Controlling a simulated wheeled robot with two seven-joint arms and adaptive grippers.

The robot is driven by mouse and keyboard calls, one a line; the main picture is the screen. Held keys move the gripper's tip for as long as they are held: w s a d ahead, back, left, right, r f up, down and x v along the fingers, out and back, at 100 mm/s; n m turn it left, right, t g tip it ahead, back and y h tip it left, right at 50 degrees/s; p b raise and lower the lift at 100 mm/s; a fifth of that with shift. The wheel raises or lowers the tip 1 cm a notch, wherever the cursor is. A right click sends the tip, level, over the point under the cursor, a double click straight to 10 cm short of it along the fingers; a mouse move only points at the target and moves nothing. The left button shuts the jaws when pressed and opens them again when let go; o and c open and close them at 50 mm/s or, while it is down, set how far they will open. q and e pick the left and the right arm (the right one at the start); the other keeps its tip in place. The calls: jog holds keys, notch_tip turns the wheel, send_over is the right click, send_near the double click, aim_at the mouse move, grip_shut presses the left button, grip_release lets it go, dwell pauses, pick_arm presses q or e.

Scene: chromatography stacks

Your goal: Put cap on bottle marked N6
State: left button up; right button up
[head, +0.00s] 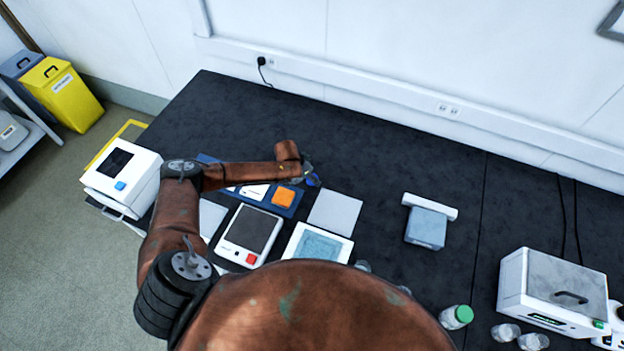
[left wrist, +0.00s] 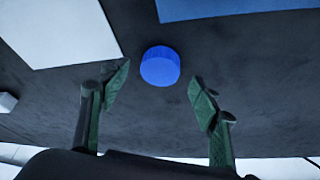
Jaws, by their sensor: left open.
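A blue cap (left wrist: 160,66) lies on the black bench top in the left wrist view, just beyond and between the spread fingertips. My left gripper (left wrist: 159,84) is open and empty, with a finger on each side of the cap's line and no visible contact. In the head view, my left gripper (head: 307,177) is over the bench beside the blue cap (head: 313,181), which is partly hidden. No marking N6 is readable. Several small bottles stand at the lower right, including a green-capped bottle (head: 457,317) and a clear one (head: 505,332). My right gripper is not in view.
A grey plate (head: 335,213), a balance-like device (head: 250,232) and a blue mat with an orange block (head: 284,197) lie near the left arm. A grey block (head: 426,228) and a white box device (head: 552,290) stand right. The back of the bench is clear.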

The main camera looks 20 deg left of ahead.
pick_arm(q)
jog(key=shift+x, duration=1.15)
jog(key=shift+c, duration=0.2)
jog(key=c, duration=1)
jog(key=shift+r, duration=0.15)
jog(key=shift+c, duration=0.2)
jog(key=shift+r, duration=0.3)
notch_tip(320, 180, up, 3)
jog(key=shift+f, duration=0.2)
jog(key=s+a+r, duration=0.1)
jog(key=s+r, duration=0.8)
jog(key=s, duration=0.4)
jog(key=shift+s+a+r, duration=0.25)
jog(key=shift+s+a, duration=0.1)
jog(key=shift+s, duration=0.05)
